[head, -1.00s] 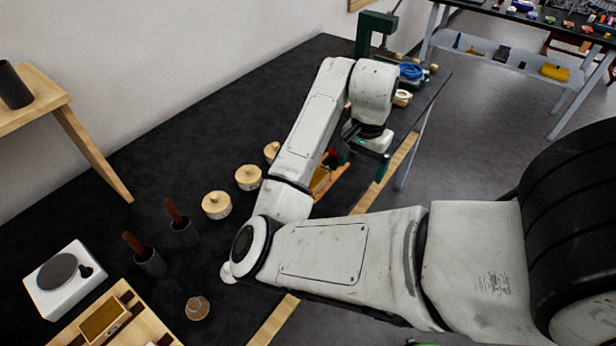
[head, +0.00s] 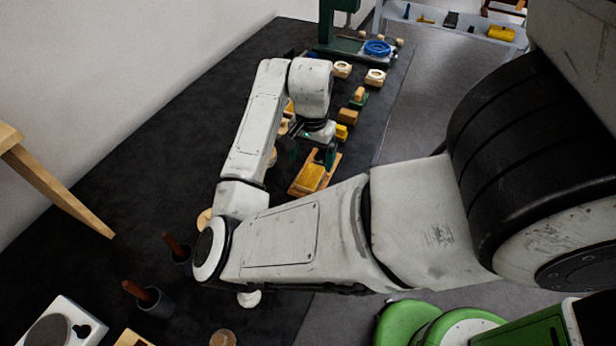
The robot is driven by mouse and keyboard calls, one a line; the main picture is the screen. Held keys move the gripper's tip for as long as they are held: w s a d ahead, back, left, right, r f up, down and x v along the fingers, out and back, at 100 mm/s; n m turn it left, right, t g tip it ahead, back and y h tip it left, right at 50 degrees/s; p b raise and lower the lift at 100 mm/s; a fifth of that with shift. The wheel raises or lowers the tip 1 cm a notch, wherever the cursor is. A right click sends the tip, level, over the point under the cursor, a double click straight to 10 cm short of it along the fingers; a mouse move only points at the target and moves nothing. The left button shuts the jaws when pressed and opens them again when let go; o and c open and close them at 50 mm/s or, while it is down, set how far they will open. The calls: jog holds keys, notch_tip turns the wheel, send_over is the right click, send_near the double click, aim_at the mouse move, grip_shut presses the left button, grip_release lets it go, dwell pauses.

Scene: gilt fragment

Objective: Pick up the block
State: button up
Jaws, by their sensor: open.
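Several small blocks lie on the black bench, and I cannot tell which one the task means. A yellow-tan block (head: 310,177) lies in a shallow wooden tray (head: 296,189). Beyond it are a yellow block (head: 341,132), a tan wooden block (head: 347,116) and an upright wooden piece (head: 359,94) on a green base. I see nothing held.
Two round wooden rings (head: 375,77) stand farther back, before a green press (head: 338,40) with a blue coil (head: 377,47). Dark pots with brown handles (head: 150,298) and a white device (head: 58,325) are at lower left.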

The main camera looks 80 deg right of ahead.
aim_at(310, 176)
jog(key=shift+w+f+p, duration=0.1)
jog(key=shift+f+p, duration=0.55)
jog(key=shift+f, duration=2.65)
jog(key=shift+c, duration=0.3)
jog(key=c, duration=1.1)
